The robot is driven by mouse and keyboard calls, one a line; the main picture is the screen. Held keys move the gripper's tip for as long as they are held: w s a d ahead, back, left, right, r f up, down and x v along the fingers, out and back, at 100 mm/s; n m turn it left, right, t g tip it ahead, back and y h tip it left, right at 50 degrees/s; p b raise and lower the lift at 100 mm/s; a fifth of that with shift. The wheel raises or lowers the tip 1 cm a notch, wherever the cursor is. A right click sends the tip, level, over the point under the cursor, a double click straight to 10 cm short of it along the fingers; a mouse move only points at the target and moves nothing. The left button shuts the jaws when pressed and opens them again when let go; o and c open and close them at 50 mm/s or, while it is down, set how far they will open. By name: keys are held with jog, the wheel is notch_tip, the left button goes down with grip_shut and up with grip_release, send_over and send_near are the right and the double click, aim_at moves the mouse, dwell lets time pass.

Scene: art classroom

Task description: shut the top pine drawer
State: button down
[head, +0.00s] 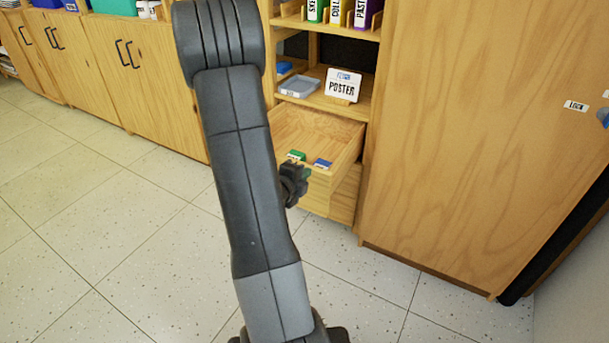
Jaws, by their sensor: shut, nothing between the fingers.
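The top pine drawer (318,137) stands open below a shelf in the wooden unit, pulled out toward me. Inside it are a small green item (297,155) and a small blue item (322,163). My gripper (302,180) is shut and empty at the left part of the drawer's front, close to its face. I cannot tell whether it touches. My arm hides the left side of the drawer. A lower pine drawer (345,198) shows beneath it.
A tall wooden cabinet (470,130) stands right beside the drawer. Low cupboards (120,70) line the wall at left. The tiled floor (130,230) in front is clear.

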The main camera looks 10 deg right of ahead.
jog(key=shift+w, duration=0.1)
dwell(0.3)
jog(key=w+d, duration=0.9)
jog(key=w, duration=0.3)
jog(key=w+d+p, duration=0.1)
jog(key=w+d, duration=0.8)
jog(key=w, duration=0.3)
jog(key=shift+w, duration=0.4)
jog(key=shift+d+r, duration=0.1)
jog(key=shift+r, duration=0.05)
jog(key=f+v, duration=0.1)
jog(key=v, duration=1.3)
jog(key=shift+f, duration=0.2)
jog(key=shift+s, duration=0.15)
